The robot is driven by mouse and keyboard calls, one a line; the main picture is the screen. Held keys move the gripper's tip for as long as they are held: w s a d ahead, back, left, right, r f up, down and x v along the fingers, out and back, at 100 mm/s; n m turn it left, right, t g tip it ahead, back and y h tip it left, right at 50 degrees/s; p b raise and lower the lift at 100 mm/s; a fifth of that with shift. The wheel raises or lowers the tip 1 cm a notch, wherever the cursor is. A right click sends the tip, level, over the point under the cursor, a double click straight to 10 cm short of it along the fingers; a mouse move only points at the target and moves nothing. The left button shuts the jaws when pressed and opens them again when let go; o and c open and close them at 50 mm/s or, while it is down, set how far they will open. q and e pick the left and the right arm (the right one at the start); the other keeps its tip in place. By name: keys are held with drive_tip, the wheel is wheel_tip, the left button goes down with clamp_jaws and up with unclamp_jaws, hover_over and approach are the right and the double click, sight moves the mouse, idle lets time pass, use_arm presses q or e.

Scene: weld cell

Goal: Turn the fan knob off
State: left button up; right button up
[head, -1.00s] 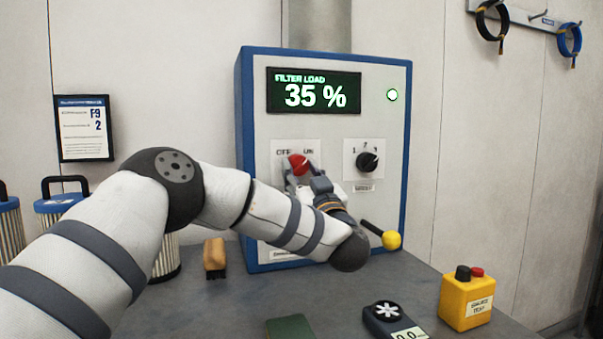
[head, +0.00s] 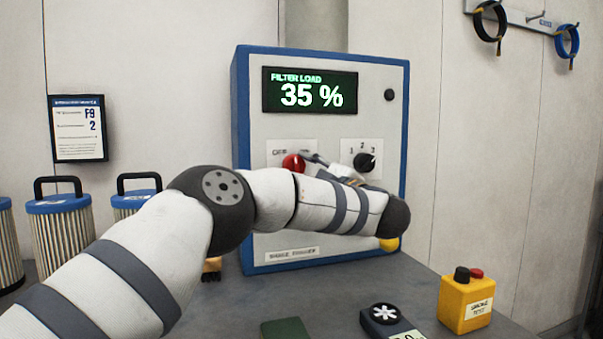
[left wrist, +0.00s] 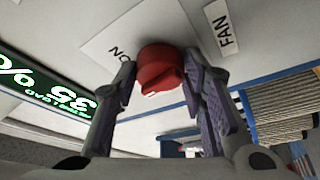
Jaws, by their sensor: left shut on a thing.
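The red fan knob (head: 292,164) sits on a white plate on the left of the control panel (head: 330,222). My left gripper (head: 303,162) reaches it from the right, partly covering the plate. In the left wrist view the red knob (left wrist: 160,68) lies between the two fingers of my left gripper (left wrist: 160,78), which is shut on it. The ON print and the FAN label (left wrist: 226,32) show beside it. A light mark on the knob points roughly up in the head view. The round lamp (head: 389,95) is dark. My right gripper is out of view.
A black selector knob (head: 365,162) marked 1 2 3 is close to my left wrist. The yellow lever ball (head: 389,244) is partly behind my forearm. A yellow button box (head: 466,303) and a dark gauge (head: 385,318) stand on the bench. Filter canisters (head: 62,235) are at left.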

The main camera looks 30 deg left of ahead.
use_arm(q)
drive_tip(key=n, duration=0.2)
drive_tip(key=n+g+h, duration=0.1)
drive_tip(key=n, duration=0.3)
drive_tip(key=shift+d+r+n+g+h, duration=0.1)
drive_tip(key=shift+r+n+g+h, duration=0.2)
drive_tip(key=shift+g+h, duration=0.1)
idle(0.4)
drive_tip(key=o, duration=1.2)
drive_tip(key=shift+w, duration=0.1)
drive_tip(key=shift+c, duration=0.2)
drive_tip(key=v, duration=1.2)
drive_tip(key=shift+r, duration=0.1)
